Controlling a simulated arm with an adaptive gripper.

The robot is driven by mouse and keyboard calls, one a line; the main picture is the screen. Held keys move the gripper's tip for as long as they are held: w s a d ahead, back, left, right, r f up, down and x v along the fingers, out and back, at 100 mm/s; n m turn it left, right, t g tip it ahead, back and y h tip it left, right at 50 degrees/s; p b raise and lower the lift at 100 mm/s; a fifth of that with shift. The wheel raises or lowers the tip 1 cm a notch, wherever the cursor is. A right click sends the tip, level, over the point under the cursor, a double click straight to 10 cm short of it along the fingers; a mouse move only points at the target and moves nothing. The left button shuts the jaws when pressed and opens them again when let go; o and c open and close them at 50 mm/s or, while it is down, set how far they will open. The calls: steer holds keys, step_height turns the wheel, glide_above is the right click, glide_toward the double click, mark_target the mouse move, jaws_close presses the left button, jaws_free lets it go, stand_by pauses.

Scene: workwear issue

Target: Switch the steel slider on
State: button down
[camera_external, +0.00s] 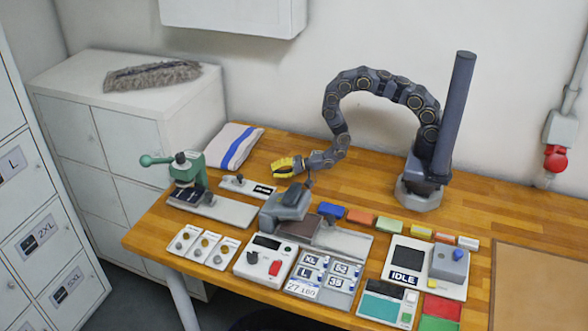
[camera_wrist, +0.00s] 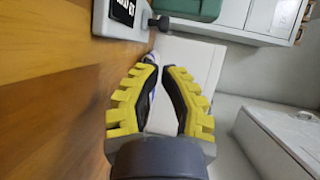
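What looks like the steel slider is a small grey plate (camera_external: 247,187) with a dark knob (camera_external: 239,178) toward its left end and a black label with white text at its right. I cannot tell its position or read the label. In the wrist view the plate (camera_wrist: 137,33) is at the top, partly cut off, with the knob (camera_wrist: 158,22) at its right end. My gripper (camera_external: 277,170), with yellow fingers, is above the table behind and right of the plate, apart from it. In the wrist view my gripper (camera_wrist: 163,67) is open, with nothing held between its fingers.
A green lever press (camera_external: 186,168) stands left of the plate. A folded white towel (camera_external: 222,150) with a blue stripe lies behind. A grey device (camera_external: 287,205) stands close in front of my gripper. Several coloured blocks and panels fill the table to the right.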

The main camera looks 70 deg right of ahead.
steer(key=shift+v, duration=2.05)
steer(key=w+d+r+n+h, duration=0.1)
steer(key=w+d+r+n+g+h, duration=0.1)
steer(key=d, duration=0.1)
steer(key=shift+w+n+g, duration=0.3)
steer(key=shift+w, duration=0.1)
steer(key=s+d+r+n+g+h, duration=0.4)
steer(key=s+d+r+g+h, duration=0.15)
steer(key=d+r, duration=0.5)
steer(key=s+a+r+n+g, duration=0.1)
steer(key=s+r+n+g, duration=0.1)
steer(key=s, duration=0.8)
steer(key=s+a+r+n+g, duration=0.1)
steer(key=s+r+n+g, duration=0.1)
steer(key=s+r+g, duration=0.2)
steer(key=s+a+r+n+g, duration=0.2)
steer(key=s+r, duration=0.5)
steer(key=s, duration=0.8)
steer(key=shift+s+r+g, duration=0.2)
steer(key=shift+s+g, duration=0.15)
steer(key=shift+g, duration=0.2)
